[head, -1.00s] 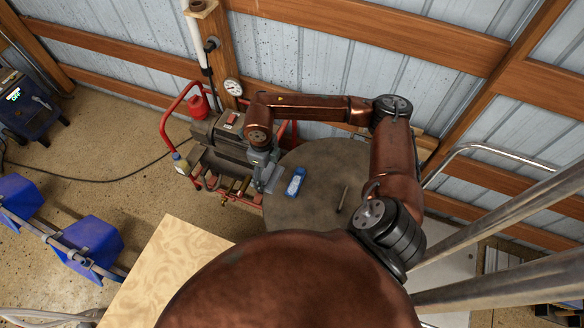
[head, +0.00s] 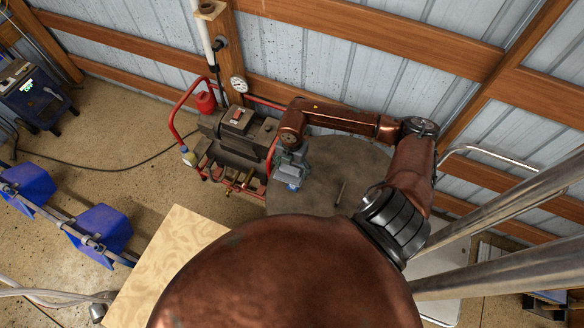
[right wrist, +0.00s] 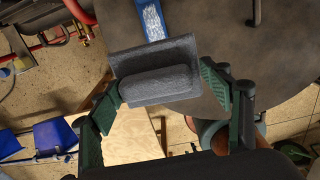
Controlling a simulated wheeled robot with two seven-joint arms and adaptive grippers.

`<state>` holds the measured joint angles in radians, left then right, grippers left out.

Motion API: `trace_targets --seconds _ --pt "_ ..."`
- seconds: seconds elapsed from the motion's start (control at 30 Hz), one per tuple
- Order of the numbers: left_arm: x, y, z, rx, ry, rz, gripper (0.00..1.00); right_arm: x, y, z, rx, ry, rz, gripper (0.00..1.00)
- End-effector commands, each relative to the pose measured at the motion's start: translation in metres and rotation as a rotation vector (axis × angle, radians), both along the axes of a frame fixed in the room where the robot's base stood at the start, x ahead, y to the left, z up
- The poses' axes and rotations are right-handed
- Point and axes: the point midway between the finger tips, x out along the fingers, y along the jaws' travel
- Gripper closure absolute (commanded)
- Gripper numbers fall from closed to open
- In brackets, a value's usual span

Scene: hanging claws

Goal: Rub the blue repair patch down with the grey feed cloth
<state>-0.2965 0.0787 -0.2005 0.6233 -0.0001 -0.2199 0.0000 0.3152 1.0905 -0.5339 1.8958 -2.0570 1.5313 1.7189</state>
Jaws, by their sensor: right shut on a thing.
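My right gripper (head: 290,165) is over the left part of a round dark table top (head: 355,165). In the right wrist view, the gripper (right wrist: 160,95) has its green-padded fingers on both sides of the grey feed cloth (right wrist: 157,85), which looks like a flat pad with a thick raised ridge. The blue repair patch (right wrist: 152,18), with a whitish speckled middle, shows just beyond the cloth; its near end is hidden. In the head view, only a small blue bit of the patch (head: 293,187) shows below the gripper. I cannot tell whether cloth and patch touch. My left gripper is not in view.
A thin dark stick (head: 341,194) lies on the table to the right of the gripper. A compressor with a red frame (head: 235,145) stands close on the left. The metal wall (head: 330,55) is behind. A pale patterned board (head: 165,265) is at lower left.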

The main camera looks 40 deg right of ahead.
Motion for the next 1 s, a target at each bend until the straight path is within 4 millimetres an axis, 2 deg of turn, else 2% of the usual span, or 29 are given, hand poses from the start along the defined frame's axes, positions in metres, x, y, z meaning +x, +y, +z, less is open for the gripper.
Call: trace_targets --seconds 0.33,0.7,1.0 --pt "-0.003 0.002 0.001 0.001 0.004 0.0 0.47 -0.009 -0.007 0.007 0.039 -0.08 0.001 0.51" --pt "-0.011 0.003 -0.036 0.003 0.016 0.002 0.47 -0.006 -0.005 -0.04 0.039 -0.077 0.002 0.51" --pt "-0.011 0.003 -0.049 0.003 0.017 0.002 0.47 -0.006 -0.005 -0.06 0.039 -0.077 0.002 0.51"
